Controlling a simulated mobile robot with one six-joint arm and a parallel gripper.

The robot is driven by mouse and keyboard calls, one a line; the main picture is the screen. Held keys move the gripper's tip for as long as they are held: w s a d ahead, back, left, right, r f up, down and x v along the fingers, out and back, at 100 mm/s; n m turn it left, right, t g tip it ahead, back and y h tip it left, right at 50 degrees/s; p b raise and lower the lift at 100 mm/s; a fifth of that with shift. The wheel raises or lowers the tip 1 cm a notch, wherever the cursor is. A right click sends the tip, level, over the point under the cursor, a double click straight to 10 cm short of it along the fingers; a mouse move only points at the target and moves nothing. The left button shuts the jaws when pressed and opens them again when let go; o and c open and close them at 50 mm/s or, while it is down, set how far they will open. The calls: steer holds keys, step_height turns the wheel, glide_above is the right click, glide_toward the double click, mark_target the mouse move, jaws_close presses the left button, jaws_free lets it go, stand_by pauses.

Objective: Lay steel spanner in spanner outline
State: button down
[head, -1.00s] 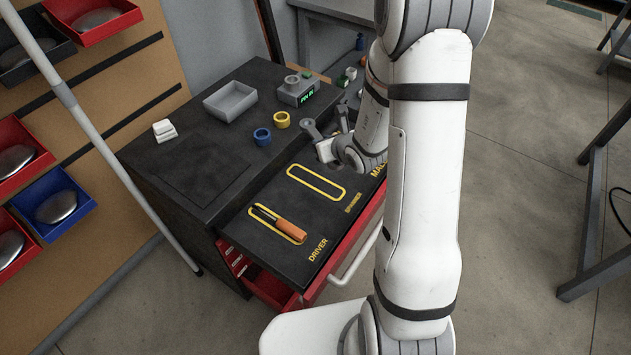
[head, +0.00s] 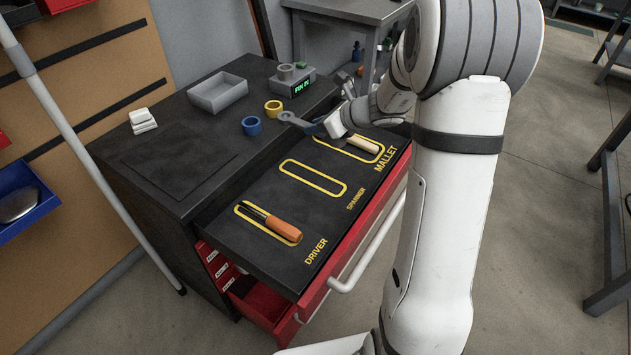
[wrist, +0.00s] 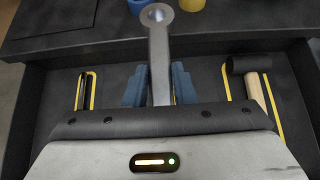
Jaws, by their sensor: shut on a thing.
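My gripper (head: 333,125) is shut on the steel spanner (head: 293,118) and holds it above the back part of the open drawer. In the wrist view the grey spanner (wrist: 159,60) sticks out forward from between the blue fingers (wrist: 159,88), its ring end farthest away. The yellow spanner outline (head: 313,179) lies empty in the middle of the drawer, with the word SPANNER beside it. In the head view the spanner is behind and above this outline.
The orange-handled driver (head: 272,223) lies in the left outline and the mallet (head: 361,144) in the right one.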

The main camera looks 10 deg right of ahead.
step_height(320, 180, down, 17)
steer(key=b, duration=0.5)
steer(key=shift+r, duration=0.2)
steer(key=shift+f, duration=0.15)
steer(key=c, duration=1.7)
jaws_free()
steer(key=shift+f, duration=0.1)
steer(key=o, duration=0.5)
